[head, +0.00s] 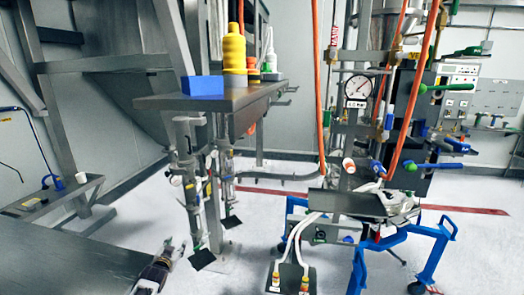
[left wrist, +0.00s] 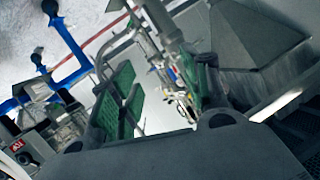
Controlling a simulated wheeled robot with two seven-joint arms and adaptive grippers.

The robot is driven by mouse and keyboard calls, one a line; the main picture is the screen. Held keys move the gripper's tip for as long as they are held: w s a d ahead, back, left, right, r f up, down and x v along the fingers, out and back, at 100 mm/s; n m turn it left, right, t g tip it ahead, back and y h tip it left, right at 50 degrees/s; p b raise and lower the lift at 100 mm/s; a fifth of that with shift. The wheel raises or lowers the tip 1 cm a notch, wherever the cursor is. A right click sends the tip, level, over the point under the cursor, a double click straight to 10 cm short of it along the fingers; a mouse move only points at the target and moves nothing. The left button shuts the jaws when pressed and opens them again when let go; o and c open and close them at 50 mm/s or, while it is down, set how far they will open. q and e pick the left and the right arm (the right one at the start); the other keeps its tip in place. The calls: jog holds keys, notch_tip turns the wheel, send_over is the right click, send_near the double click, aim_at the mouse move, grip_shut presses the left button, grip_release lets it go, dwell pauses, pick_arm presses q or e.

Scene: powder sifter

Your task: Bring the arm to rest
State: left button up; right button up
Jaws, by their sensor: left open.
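My left gripper (head: 175,247) is low at the bottom left of the head view, over the pale floor. It is open and empty, with no object touching it. In the left wrist view its two fingers with green pads (left wrist: 165,88) stand apart, with a gap between them. My right gripper does not show in either view.
A grey metal shelf (head: 160,102) holds a blue block (head: 203,85) and a yellow bottle (head: 234,50). A blue wheeled frame (head: 440,237) stands at the right. Steel posts with valves stand just beyond my left gripper.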

pick_arm(q)
jog(key=s+d+f+g+b, duration=0.1)
jog(key=s+d+f+g, duration=0.1)
jog(key=s+f, duration=0.9)
jog(key=s+d+f+g+b, duration=0.1)
jog(key=s+f+g, duration=0.2)
jog(key=s+f, duration=0.85)
jog(key=s+d+f+g+b, duration=0.2)
jog(key=s+f, duration=0.4)
jog(key=f, duration=1)
jog(key=s+d+f+g+b, duration=0.1)
jog(key=s+f, duration=0.5)
jog(key=s, duration=0.8)
jog(key=s+d+f+g+b, duration=0.1)
jog(key=s+d+f+g, duration=0.2)
jog(key=s+f, duration=0.4)
jog(key=s+d+f+g+h+b, duration=0.1)
jog(key=s+f, duration=0.6)
jog(key=s, duration=1.4)
jog(key=shift+s+d+g, duration=0.2)
jog(key=shift+d+g, duration=0.3)
jog(key=shift+g, duration=0.3)
